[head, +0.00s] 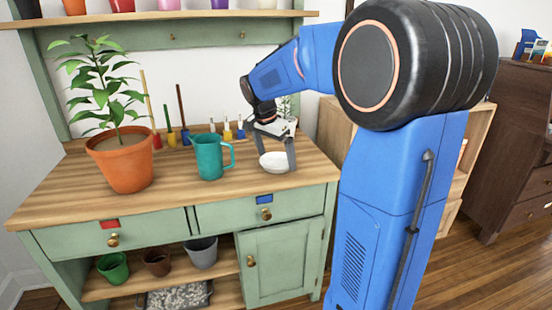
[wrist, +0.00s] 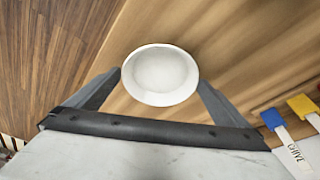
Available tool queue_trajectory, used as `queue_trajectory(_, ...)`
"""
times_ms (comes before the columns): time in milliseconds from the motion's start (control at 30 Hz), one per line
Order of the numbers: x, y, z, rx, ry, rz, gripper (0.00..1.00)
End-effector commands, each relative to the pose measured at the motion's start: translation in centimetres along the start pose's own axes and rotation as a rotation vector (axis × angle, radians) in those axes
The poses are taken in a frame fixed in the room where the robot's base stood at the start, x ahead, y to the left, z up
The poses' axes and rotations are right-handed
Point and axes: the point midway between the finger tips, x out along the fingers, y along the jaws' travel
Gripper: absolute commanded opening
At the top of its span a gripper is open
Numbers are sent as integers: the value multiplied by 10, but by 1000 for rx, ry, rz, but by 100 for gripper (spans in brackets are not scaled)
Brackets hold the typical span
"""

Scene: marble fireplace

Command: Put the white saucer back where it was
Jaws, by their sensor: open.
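The white saucer (head: 274,162) looks like a small shallow bowl and rests on the wooden top of the green bench (head: 60,200), near its right end. In the wrist view the saucer (wrist: 160,76) lies upright and empty between the tips of my gripper. My gripper (head: 273,152) is open and reaches down over the saucer, one finger on each side. In the wrist view the fingers of my gripper (wrist: 158,95) lie close to the rim; I cannot tell whether they touch it.
A teal watering jug (head: 209,157) stands just left of the saucer. A potted plant (head: 123,160) is further left. Several colored plant markers (wrist: 285,140) stand behind, near the back edge. Bare wood lies in front of the jug and saucer.

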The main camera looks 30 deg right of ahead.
Motion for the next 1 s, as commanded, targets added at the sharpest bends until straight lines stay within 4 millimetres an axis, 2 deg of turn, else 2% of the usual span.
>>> queue_trajectory(400,-77,-1,0,0,2,-4,100)
queue_trajectory(533,-96,-1,0,0,1,-3,100)
queue_trajectory(700,-110,-1,0,-1,1,-2,100)
queue_trajectory(900,-114,0,1,-3,0,-2,100)
queue_trajectory(1000,-116,7,6,-31,-2,-12,100)
